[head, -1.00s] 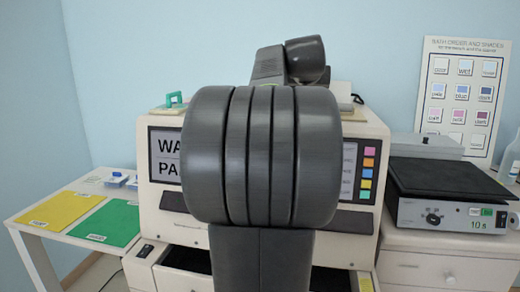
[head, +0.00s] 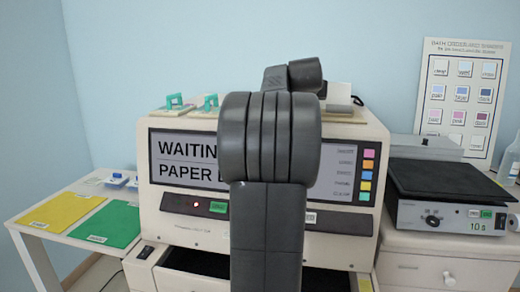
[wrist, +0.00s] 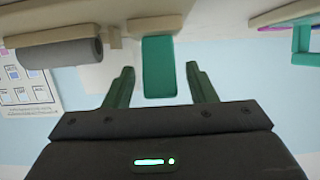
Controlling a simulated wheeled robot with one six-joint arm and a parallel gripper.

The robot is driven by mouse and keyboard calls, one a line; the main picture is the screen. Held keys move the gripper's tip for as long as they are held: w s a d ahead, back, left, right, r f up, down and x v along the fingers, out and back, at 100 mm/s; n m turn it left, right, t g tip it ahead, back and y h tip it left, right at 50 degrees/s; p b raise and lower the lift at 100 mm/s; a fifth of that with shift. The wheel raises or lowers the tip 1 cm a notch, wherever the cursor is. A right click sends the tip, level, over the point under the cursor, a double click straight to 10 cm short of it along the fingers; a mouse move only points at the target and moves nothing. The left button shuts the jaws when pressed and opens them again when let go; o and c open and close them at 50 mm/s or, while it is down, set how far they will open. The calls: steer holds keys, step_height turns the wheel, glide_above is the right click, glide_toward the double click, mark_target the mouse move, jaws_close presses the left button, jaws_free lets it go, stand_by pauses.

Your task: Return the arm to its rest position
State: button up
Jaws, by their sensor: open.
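My gripper (wrist: 160,88) shows in the wrist view with its two green fingers spread apart. A green block-like handle (wrist: 159,65) on a pale mount appears between and beyond the fingers; I cannot tell whether they touch it. The wrist view looks upside down. In the head view my dark grey arm stands upright in front of the staining machine (head: 180,222), and my gripper is hidden behind it.
The machine's screen (head: 183,160) reads "WAITIN…" and "PAPER", partly covered by my arm. Green handles (head: 175,101) stand on its top. A side table (head: 35,225) with yellow and green mats is left. A black-topped device (head: 440,180) is right.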

steer(key=shift+w+r+p, duration=0.25)
steer(key=shift+p, duration=0.4)
steer(key=shift+s+r+g+p, duration=0.1)
steer(key=shift+r+g+p, duration=0.1)
steer(key=shift+g+p, duration=0.5)
steer(key=shift+w+f+p, duration=0.1)
steer(key=shift+w+p, duration=0.1)
steer(key=shift+p, duration=0.8)
steer(key=g+p, duration=0.1)
steer(key=p, duration=0.2)
steer(key=w+g+y+p, duration=0.1)
steer(key=g+p, duration=0.1)
steer(key=p, duration=0.2)
steer(key=shift+d+p, duration=0.15)
steer(key=shift+p, duration=0.15)
steer(key=g+p, duration=0.2)
steer(key=p, duration=0.3)
steer(key=w+g+p, duration=0.1)
steer(key=g+p, duration=0.1)
steer(key=p, duration=0.3)
steer(key=shift+w+d+y, duration=0.2)
steer(key=shift+w+y, duration=0.1)
steer(key=shift+f+p, duration=0.1)
steer(key=shift+p, duration=0.45)
steer(key=b+v, duration=0.1)
steer(key=v, duration=0.2)
steer(key=shift+s, duration=0.1)
steer(key=shift+r, duration=0.45)
steer(key=shift+a+r, duration=0.1)
